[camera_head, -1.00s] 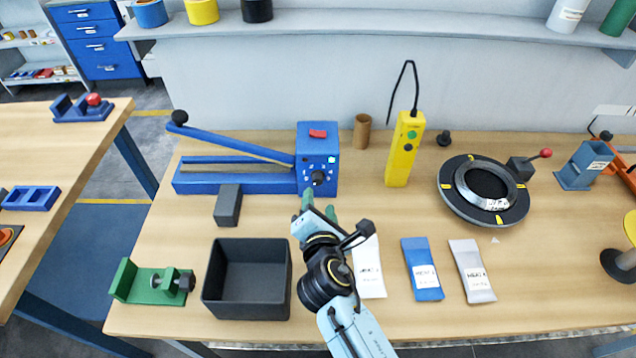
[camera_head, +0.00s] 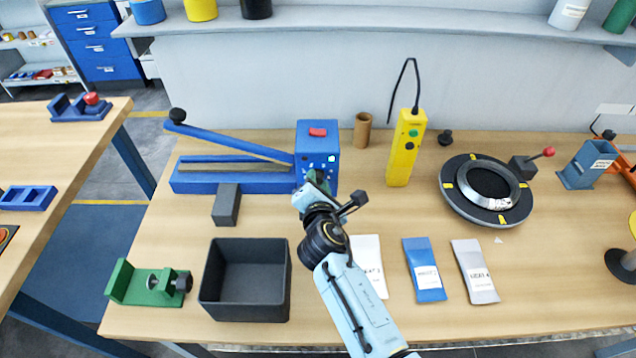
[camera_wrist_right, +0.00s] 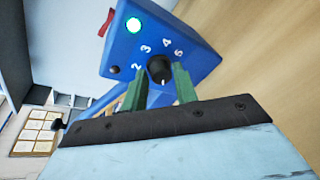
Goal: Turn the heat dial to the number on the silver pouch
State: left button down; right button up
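The heat dial is a black knob (camera_wrist_right: 160,70) on the blue sealer box (camera_head: 318,140). The wrist view shows the numbers 2, 3, 4 and 5 around it. A small pale mark shows low on the knob, away from the numbers. In the head view my right arm mostly hides the dial. My right gripper (camera_wrist_right: 160,88) has its green fingers apart, one on each side of the knob; I cannot tell if they touch it. The silver pouch (camera_head: 474,265) lies at the front right, its label seeming to read HEAT 4. My left gripper is out of view.
A blue pouch (camera_head: 424,258) and a white pouch (camera_head: 368,255) lie left of the silver one. A black bin (camera_head: 245,310) and a green clamp (camera_head: 135,283) stand at the front left. A yellow device (camera_head: 405,150) stands right of the sealer.

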jog(key=c, duration=0.5)
jog(key=m, duration=0.1)
jog(key=m+y, duration=0.1)
jog(key=m, duration=0.1)
jog(key=shift+d+f, duration=0.15)
jog(key=shift+d, duration=0.05)
jog(key=shift+m+t+y+b, duration=0.3)
jog(key=shift+m+y+b, duration=0.25)
jog(key=shift+m, duration=0.55)
jog(key=shift+d, duration=0.1)
jog(key=o, duration=1)
